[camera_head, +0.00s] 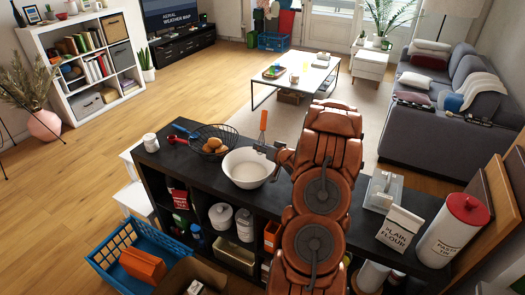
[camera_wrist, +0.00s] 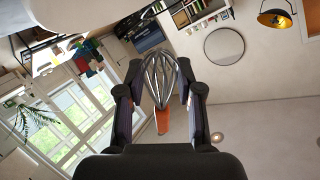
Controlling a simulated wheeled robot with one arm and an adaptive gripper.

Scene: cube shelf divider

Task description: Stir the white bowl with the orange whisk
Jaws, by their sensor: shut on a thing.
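The white bowl (camera_head: 247,171) stands on the black counter, left of my arm in the head view. My gripper (camera_head: 265,148) is just beyond the bowl's right rim and is shut on the orange whisk (camera_head: 263,119). Its orange handle points up above my fingers. In the wrist view, which is upside down, the whisk (camera_wrist: 161,78) is between the two fingers of my gripper (camera_wrist: 161,103), wires towards the picture's top. Part of a pale rounded surface, likely the bowl (camera_wrist: 70,14), shows at top left. The head view does not clearly show the wires or whether they touch the bowl.
A dark wire basket (camera_head: 212,150) with brown round items sits close left of the bowl. A white jar (camera_head: 151,143) and utensils with blue and red handles lie farther left. A flour bag (camera_head: 399,229) and a pasta tin (camera_head: 454,231) stand on the right.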

